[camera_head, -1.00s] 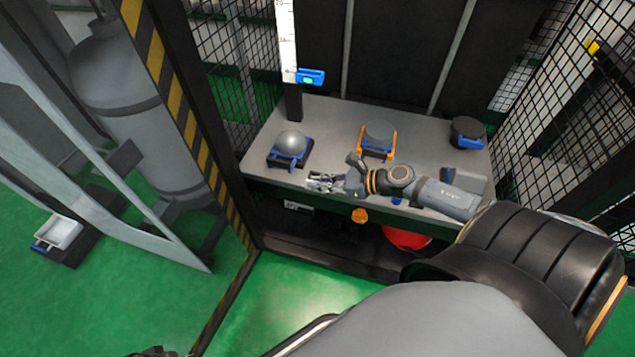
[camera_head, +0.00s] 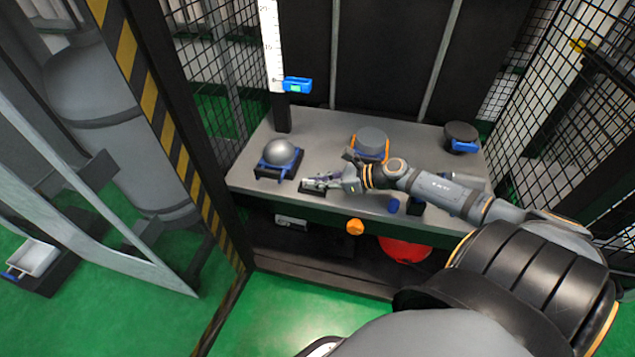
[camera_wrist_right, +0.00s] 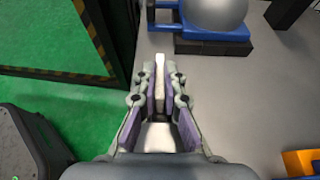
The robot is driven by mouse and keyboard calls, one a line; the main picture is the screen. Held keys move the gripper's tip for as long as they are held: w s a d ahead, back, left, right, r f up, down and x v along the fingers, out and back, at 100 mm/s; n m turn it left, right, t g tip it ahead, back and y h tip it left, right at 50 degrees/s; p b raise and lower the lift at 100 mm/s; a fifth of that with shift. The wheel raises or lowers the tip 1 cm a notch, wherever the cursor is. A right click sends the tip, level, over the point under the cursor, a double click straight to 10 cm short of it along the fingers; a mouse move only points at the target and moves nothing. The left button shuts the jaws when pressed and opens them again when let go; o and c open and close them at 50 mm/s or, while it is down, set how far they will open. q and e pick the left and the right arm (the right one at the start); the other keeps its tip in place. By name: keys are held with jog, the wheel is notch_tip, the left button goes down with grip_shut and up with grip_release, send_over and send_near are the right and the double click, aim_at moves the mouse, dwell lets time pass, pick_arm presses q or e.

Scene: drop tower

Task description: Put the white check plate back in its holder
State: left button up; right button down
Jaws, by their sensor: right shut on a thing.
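My right gripper (camera_head: 318,183) is low over the front part of the grey table, in front and to the right of the silver ball. It is shut on the white check plate (camera_wrist_right: 160,66), which shows in the right wrist view as a thin upright white strip between the fingertips. In the head view the plate is too small to make out. A small dark patch (camera_head: 312,192) lies under the gripper; I cannot tell if it is the holder or a shadow. My left gripper is not in view.
A silver ball (camera_head: 281,151) sits in a blue cradle on a black base. A grey disc (camera_head: 371,140) in an orange cradle and a dark round piece (camera_head: 461,132) stand farther right. A blue knob (camera_head: 393,205) is near the front edge. A scale post (camera_head: 270,45) rises behind.

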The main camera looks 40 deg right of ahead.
jog(key=shift+f, duration=0.1)
dwell(0.5)
jog(key=c, duration=1.4)
grip_release()
